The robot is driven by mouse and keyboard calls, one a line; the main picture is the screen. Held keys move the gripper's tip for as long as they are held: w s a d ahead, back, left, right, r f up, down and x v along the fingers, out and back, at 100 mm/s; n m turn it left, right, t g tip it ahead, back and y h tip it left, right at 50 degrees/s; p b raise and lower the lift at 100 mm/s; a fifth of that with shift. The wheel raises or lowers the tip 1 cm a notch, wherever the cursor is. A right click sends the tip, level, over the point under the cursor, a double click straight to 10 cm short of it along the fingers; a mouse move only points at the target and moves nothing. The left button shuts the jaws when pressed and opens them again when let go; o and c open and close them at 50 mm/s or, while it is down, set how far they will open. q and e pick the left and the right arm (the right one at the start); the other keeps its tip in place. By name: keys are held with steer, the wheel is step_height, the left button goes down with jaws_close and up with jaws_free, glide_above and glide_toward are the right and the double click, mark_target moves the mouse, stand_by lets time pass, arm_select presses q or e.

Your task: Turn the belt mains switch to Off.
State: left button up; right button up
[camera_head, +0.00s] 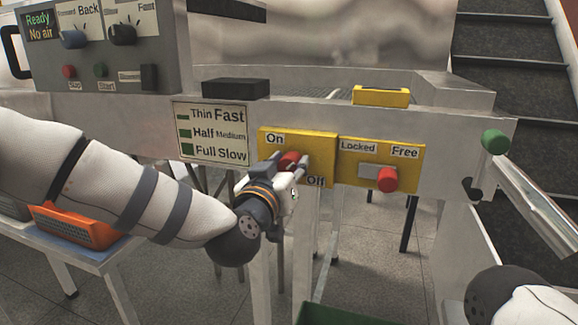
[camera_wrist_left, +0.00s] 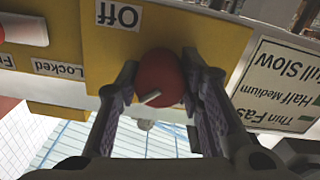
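The belt mains switch is a red knob (camera_head: 290,160) on a yellow plate (camera_head: 325,147), with "On" at its upper left and "Off" at its lower right. My left gripper (camera_head: 292,166) is at the knob and partly covers it and the "Off" label. In the left wrist view the red knob (camera_wrist_left: 160,75) sits between the fingers, which appear to touch both sides. A small pale bar lies at its lower left there; which label it points to is unclear. "Off" (camera_wrist_left: 119,15) reads upside down. My right arm shows at the lower right, its fingers out of frame.
To the right is a second yellow plate (camera_head: 410,156) with a red-tipped lever, marked Locked and Free. A speed label (camera_head: 211,132) is to the left. Above are a grey control box (camera_head: 100,50) and a black block (camera_head: 236,88). A green knob (camera_head: 495,141) is at the right end.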

arm_select(q)
steer(key=shift+n, duration=0.3)
arm_select(e)
steer(key=shift+w, duration=0.1)
arm_select(q)
steer(key=n, duration=0.3)
steer(key=shift+n+p, duration=0.4)
steer(key=n, duration=0.9)
steer(key=shift+f, duration=0.1)
steer(key=shift+n, duration=2.2)
arm_select(e)
steer(key=shift+w+r, duration=0.1)
steer(key=shift+r, duration=0.1)
arm_select(q)
steer(key=o, duration=1.2)
steer(key=shift+c, duration=0.2)
